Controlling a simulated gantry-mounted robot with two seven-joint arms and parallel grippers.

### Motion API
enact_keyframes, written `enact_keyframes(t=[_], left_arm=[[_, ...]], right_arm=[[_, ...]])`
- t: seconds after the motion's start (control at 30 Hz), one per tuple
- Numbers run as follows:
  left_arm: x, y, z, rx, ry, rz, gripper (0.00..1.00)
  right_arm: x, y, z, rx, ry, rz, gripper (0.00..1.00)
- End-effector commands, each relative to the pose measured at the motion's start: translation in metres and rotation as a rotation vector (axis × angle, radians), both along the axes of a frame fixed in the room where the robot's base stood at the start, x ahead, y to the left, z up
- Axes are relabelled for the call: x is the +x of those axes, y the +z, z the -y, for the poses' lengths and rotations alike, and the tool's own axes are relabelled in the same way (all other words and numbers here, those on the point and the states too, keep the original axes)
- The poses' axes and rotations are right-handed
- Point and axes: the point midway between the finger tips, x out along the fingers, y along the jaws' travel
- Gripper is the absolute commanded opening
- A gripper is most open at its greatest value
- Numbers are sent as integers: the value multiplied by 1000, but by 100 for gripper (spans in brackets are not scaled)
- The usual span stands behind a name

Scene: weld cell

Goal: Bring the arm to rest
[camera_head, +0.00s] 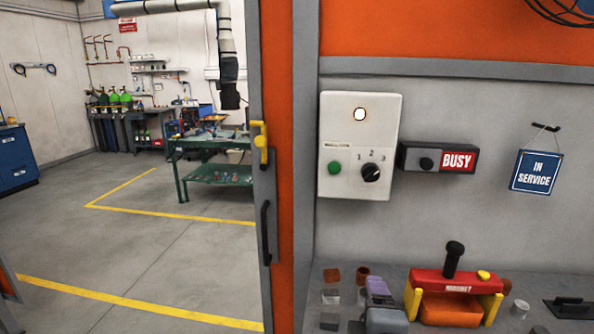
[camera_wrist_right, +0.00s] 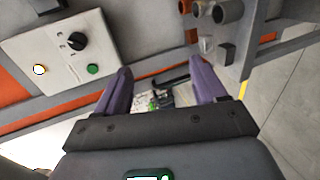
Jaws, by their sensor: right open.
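My right gripper (camera_head: 376,284) shows at the bottom of the head view, a grey body with purple fingers, over the grey shelf and left of the red and yellow fixture. In the right wrist view its two purple fingers (camera_wrist_right: 162,78) stand wide apart with nothing held between them. Through the gap I see the distant room. No left gripper shows in either view. The white control box (camera_head: 338,137) is on the wall above, apart from the gripper. It has a lit white lamp (camera_head: 360,114), a green button (camera_head: 334,168) and a black selector knob (camera_head: 370,173).
The shelf (camera_head: 408,266) holds small square and round pieces left of the gripper. The red fixture (camera_head: 440,283) has an upright black handle. A BUSY sign (camera_head: 458,160) and an IN SERVICE sign (camera_head: 534,172) are on the wall. An orange door post (camera_head: 282,200) borders open floor at left.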

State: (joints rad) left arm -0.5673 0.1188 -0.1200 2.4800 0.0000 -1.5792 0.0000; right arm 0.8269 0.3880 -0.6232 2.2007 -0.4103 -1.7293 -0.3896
Motion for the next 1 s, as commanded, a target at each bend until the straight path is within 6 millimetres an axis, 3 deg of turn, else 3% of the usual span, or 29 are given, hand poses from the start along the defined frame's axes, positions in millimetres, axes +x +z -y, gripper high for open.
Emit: enact_keyframes(t=[0.13, 0.27, 0.4, 0.6, 0.8, 1.0], left_arm=[[-4, 12, -1, 5, -4, -11, 0], [-7, 23, -2, 8, -5, -17, 0], [-6, 37, -2, 8, -5, -15, 0], [-6, 55, -1, 5, -3, -15, 0], [-6, 69, 0, -2, 1, -15, 0], [-5, 78, 1, -6, 4, -14, 0]], right_arm=[[-13, -62, -1, 53, -1, -157, 70], [-40, -126, 1, 135, -18, -321, 70], [-81, -186, 5, 250, -66, -490, 70], [-154, -254, 18, 439, -204, -705, 70], [-221, -291, 36, 602, -383, -840, 70], [-269, -306, 57, 737, -567, -896, 70]])
